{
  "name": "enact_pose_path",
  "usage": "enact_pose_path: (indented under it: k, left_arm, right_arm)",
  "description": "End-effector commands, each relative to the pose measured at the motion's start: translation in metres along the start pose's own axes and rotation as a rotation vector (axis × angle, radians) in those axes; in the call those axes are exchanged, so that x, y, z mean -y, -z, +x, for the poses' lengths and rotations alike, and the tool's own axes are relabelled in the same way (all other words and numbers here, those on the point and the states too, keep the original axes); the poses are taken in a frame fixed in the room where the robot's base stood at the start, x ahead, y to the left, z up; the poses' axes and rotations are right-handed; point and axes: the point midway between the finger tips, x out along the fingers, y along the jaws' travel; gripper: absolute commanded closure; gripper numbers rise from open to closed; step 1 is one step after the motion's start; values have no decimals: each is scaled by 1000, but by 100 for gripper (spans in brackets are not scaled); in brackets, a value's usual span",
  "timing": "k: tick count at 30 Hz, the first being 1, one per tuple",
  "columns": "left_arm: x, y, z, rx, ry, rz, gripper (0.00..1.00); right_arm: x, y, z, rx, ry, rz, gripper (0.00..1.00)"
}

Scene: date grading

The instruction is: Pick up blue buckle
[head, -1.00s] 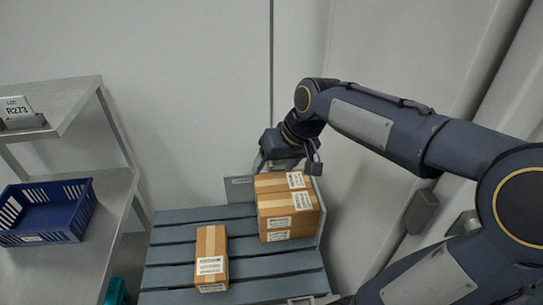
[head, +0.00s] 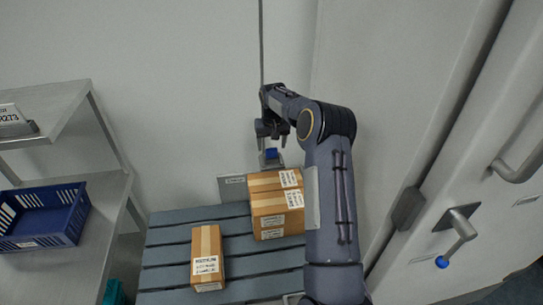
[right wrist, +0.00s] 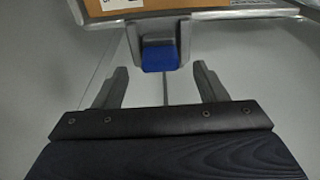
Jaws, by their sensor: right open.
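The blue buckle (head: 271,153) is a small blue piece on a grey bracket behind the cardboard boxes in the head view. In the right wrist view the blue buckle (right wrist: 160,55) sits in its grey holder, ahead of and between my fingers. My right gripper (head: 274,138) is just above and behind it in the head view. In the right wrist view the right gripper (right wrist: 160,82) is open, with one finger on each side and nothing between them. I cannot tell exactly how far the fingertips are from the buckle. My left gripper is not in view.
Stacked cardboard boxes (head: 277,206) and a single box (head: 207,258) stand on the grey slatted pallet (head: 165,270). A blue crate (head: 78,222) is on the metal shelf at left. A door lever with a blue tip (head: 458,230) is at right.

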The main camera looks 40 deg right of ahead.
Motion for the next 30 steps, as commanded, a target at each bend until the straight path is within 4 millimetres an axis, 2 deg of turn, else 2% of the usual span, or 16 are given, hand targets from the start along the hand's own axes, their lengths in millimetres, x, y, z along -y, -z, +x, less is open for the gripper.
enact_pose_path:
  k: [6, 9, 17, 28, 30]
  left_arm:
    - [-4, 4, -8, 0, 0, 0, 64]
    - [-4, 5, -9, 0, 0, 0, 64]
    - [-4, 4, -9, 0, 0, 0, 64]
    - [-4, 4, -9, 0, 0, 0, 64]
    - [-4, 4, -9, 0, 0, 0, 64]
  right_arm:
    - [0, -4, 32, 3, 1, -2, 35]
    - [0, -4, 42, 2, 1, -1, 35]
    - [0, -3, 44, 0, 1, -1, 35]
    - [0, -4, 44, 0, 1, -1, 82]
    - [0, -3, 44, -1, 1, -1, 85]
